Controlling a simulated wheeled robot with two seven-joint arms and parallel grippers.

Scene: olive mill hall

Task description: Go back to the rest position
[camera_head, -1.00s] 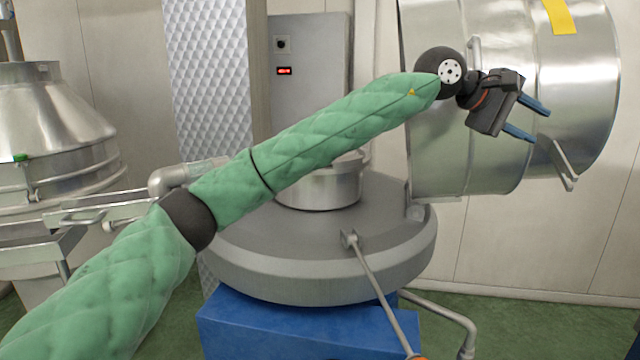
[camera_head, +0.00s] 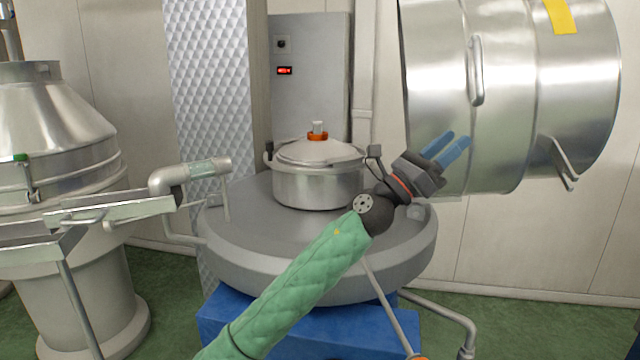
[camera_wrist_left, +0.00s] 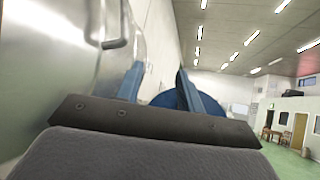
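My left gripper (camera_head: 445,150) has two blue fingers, held apart with nothing between them. In the head view it is in front of the lower left part of the big steel drum, pointing up and right. My green-sleeved left arm comes up from the bottom of the picture. In the left wrist view the blue fingers (camera_wrist_left: 160,85) also stand apart and empty, with the drum's steel wall to their left. My right gripper is not in view.
A lidded steel pot (camera_head: 315,185) stands on a round grey platform (camera_head: 320,265) above a blue base (camera_head: 250,325). The steel drum (camera_head: 505,110) is at right. A steel hopper (camera_head: 50,130) and metal troughs (camera_head: 110,208) are at left. Green floor shows at lower right.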

